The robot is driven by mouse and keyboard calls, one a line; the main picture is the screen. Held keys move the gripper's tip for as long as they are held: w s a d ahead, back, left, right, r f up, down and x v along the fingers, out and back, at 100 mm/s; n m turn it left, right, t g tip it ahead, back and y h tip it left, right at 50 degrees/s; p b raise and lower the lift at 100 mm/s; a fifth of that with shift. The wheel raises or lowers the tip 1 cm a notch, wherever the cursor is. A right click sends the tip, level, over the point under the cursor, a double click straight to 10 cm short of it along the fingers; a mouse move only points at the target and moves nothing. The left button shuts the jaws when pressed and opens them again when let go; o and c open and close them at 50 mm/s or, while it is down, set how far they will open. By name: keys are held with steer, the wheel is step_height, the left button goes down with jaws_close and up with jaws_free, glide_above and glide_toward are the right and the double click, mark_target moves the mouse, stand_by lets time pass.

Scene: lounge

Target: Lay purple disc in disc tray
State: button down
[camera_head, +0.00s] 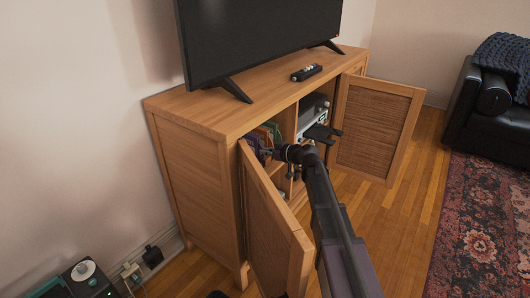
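My arm reaches up from the lower right into the open wooden cabinet. My gripper (268,152) points left at the front of the left compartment, close to several upright coloured cases or sleeves (271,133). A purple item (254,144) stands at their near end beside the gripper tips; I cannot tell if it is the purple disc or if the gripper touches it. The fingers are too small and dark to show open or shut. A silver player (311,117) sits in the right compartment. A dark flat piece (322,133) juts out before it, possibly the disc tray.
The left cabinet door (274,225) stands open close to my arm, and the right door (376,127) is open beyond it. A television (262,38) and remote (306,73) are on top. Plugs (142,262) and a dark device (88,277) lie lower left.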

steer(key=s+d, duration=0.6)
steer(key=d, duration=0.4)
steer(key=shift+s, duration=0.35)
stand_by(6.7)
